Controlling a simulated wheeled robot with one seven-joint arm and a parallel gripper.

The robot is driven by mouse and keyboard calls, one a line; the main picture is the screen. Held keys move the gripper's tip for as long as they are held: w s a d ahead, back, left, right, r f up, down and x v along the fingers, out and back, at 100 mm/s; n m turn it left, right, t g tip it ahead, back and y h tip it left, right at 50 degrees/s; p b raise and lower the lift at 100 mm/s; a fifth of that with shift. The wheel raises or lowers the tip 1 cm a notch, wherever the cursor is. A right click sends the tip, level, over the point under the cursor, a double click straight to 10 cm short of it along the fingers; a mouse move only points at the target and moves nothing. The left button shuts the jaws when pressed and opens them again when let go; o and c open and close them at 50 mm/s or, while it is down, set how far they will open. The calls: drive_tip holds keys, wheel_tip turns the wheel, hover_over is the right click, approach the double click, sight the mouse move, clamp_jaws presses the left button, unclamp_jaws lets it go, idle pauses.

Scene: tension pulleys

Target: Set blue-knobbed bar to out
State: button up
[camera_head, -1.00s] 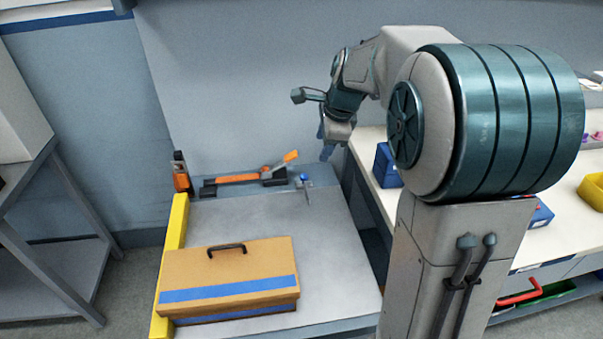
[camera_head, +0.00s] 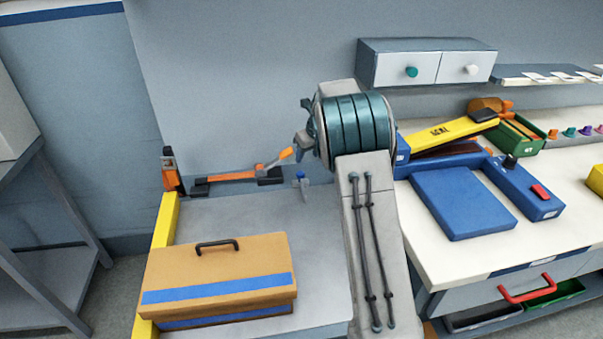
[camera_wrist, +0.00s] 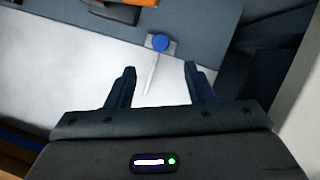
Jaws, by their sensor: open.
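The blue-knobbed bar (camera_head: 304,190) is a small pale bar with a blue knob, near the back right of the grey bench top. In the wrist view its blue knob (camera_wrist: 160,42) is ahead of the fingertips. Its thin pale bar (camera_wrist: 152,76) runs from the knob back toward me, slightly left, into the space between the fingers as seen in the picture. My gripper (camera_wrist: 159,70) is open, with nothing between its fingers touching them. In the head view my gripper is mostly hidden by my arm.
An orange-handled lever (camera_head: 232,176) lies left of the bar, beside an orange and black upright piece (camera_head: 170,170). A tan toolbox (camera_head: 217,262) stands at the front of the bench. A yellow strip (camera_head: 168,220) edges the left side. A white workbench (camera_head: 455,262) stands at right.

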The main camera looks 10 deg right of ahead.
sight(301, 173)
drive_tip(key=x, duration=1)
drive_tip(key=shift+f, duration=0.2)
clamp_jaws()
drive_tip(key=d+p, duration=0.1)
drive_tip(key=d, duration=0.6)
unclamp_jaws()
drive_tip(key=shift+r, duration=0.1)
